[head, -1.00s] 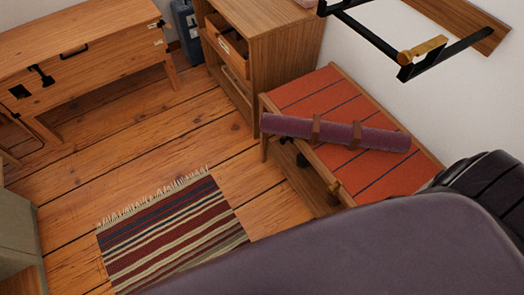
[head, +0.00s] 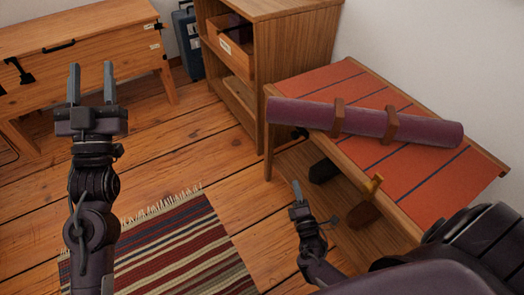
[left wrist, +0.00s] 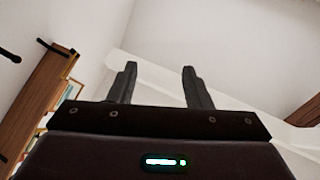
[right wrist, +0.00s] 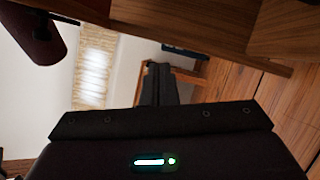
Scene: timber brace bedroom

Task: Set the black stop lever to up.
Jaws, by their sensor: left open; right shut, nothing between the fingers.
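A small black lever-like part (head: 20,71) shows on the front of the wooden bench at the far left in the head view. I cannot tell for sure that it is the stop lever, or its setting. My left gripper (head: 91,72) is open and empty, raised with its fingers upward, to the right of that part in the picture; its fingers also show in the left wrist view (left wrist: 160,85). My right gripper (head: 297,190) is shut and empty, low in front of the red-topped bench; its closed fingers show in the right wrist view (right wrist: 158,85).
A purple roll (head: 364,122) with brown straps lies on the red-topped bench (head: 440,185). A brass-coloured piece (head: 373,184) is at that bench's front edge. A wooden cabinet (head: 292,45) and blue case (head: 187,40) stand behind. A striped rug (head: 175,250) lies on open floor.

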